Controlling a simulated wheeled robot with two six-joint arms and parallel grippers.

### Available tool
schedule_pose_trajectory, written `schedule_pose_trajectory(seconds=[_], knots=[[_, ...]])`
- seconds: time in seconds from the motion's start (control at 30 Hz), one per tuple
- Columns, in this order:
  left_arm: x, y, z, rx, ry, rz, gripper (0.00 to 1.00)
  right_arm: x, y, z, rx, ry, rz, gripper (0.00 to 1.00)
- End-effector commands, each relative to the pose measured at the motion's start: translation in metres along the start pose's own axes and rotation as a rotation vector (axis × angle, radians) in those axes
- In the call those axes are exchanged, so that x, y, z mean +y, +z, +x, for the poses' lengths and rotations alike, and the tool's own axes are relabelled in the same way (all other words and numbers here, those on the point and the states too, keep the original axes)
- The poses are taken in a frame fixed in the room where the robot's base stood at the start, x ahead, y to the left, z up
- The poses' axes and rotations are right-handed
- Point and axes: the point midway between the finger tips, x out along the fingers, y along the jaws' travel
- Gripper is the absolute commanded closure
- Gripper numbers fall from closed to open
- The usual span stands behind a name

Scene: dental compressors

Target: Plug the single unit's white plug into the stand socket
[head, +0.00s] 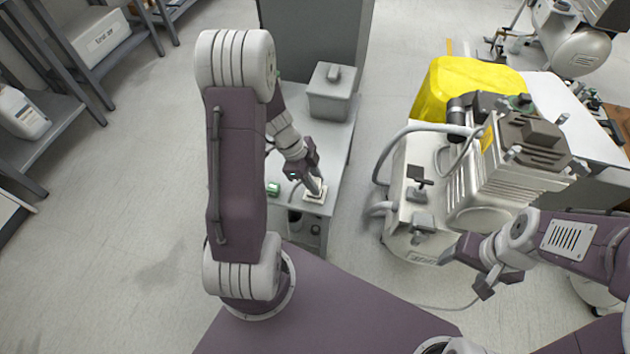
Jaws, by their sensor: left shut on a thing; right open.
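The stand (338,150) is a grey bench left of the compressors, with a small pale socket plate (316,195) on its top near the front edge. My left gripper (319,186) reaches down over this plate and is shut on the white plug, which is mostly hidden by the fingers. I cannot tell whether the plug is in the socket or just above it. The single unit (407,222) seems to be the white compressor to the right, with grey hoses. My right gripper (464,274) is open and empty, in front of the compressor's lower right side.
A small green item (272,189) lies left of the socket plate. A grey box (332,92) stands farther back on the stand. A yellow cloth (460,85) lies behind the compressor. Floor between stand and compressor is clear.

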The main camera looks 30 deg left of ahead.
Motion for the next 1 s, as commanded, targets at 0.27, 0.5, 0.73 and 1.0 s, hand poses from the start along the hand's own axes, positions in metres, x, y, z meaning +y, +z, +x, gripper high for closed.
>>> schedule_pose_trajectory(seconds=[0.27,0.5,0.73,1.0], knots=[[-0.0001,-0.0004,-0.0010,0.000,0.000,0.000,1.00,0.0000,-0.0002,-0.0009,0.000,0.000,0.000,0.29],[-0.0001,-0.0001,-0.0003,0.000,0.000,0.000,1.00,0.0000,0.0000,0.0009,0.000,0.000,0.000,0.29],[0.0000,0.0003,0.0002,-0.001,0.000,0.001,1.00,0.0001,0.0006,0.0065,0.000,0.000,0.000,0.29],[0.0001,-0.0003,-0.0010,-0.001,0.000,0.000,1.00,0.0001,0.0006,0.0060,0.000,0.000,0.000,0.29]])
